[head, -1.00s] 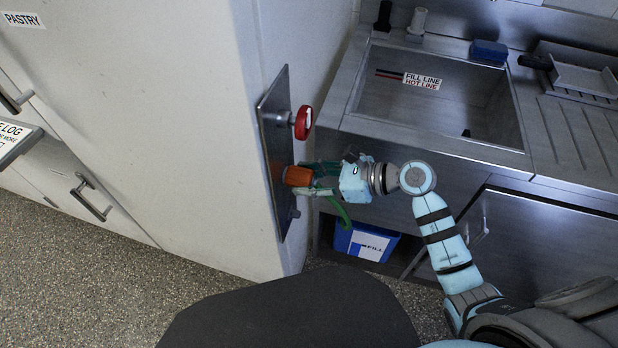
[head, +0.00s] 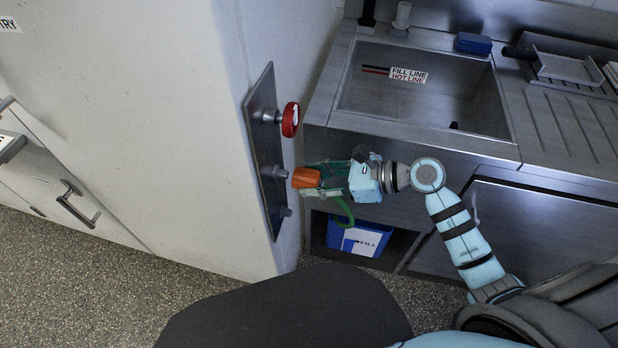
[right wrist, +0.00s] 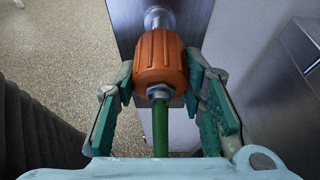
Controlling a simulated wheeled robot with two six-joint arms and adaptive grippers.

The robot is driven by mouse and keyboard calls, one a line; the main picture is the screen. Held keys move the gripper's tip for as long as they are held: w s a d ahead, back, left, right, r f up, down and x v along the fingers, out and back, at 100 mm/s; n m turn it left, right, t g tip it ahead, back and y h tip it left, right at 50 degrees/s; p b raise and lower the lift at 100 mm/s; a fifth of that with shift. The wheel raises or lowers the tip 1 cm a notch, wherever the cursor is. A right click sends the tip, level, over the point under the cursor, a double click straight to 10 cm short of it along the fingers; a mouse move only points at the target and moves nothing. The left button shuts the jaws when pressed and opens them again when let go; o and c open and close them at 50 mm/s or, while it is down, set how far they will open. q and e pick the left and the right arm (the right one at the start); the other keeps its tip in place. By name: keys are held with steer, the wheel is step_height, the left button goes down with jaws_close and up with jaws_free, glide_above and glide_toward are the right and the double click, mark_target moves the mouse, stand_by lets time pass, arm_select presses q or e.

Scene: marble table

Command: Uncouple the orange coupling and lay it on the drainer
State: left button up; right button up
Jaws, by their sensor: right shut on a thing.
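The orange ribbed coupling (head: 306,178) is between the fingers of my right gripper (head: 316,177), which is shut on it. It is a little out from the grey metal spigot (head: 278,172) on the steel wall plate (head: 262,140), with a narrow gap in the head view. In the right wrist view the coupling (right wrist: 160,62) lies between the teal fingers, with the spigot (right wrist: 158,18) just beyond it. A green hose (head: 346,212) hangs from the coupling. The grooved drainer (head: 570,130) is right of the sink. My left gripper is not in view.
A red valve knob (head: 290,119) sits above the spigot on the plate. The sink basin (head: 430,95) is behind my right arm. A blue sponge (head: 473,43) and a tray (head: 570,68) are at the back. A blue bin (head: 358,240) stands below. The drainer's front is clear.

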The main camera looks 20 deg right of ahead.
steer(key=shift+d, duration=0.1)
jaws_close()
steer(key=s+d, duration=0.2)
steer(key=d, duration=0.1)
steer(key=shift+s+d+b, duration=0.15)
steer(key=shift+b, duration=0.2)
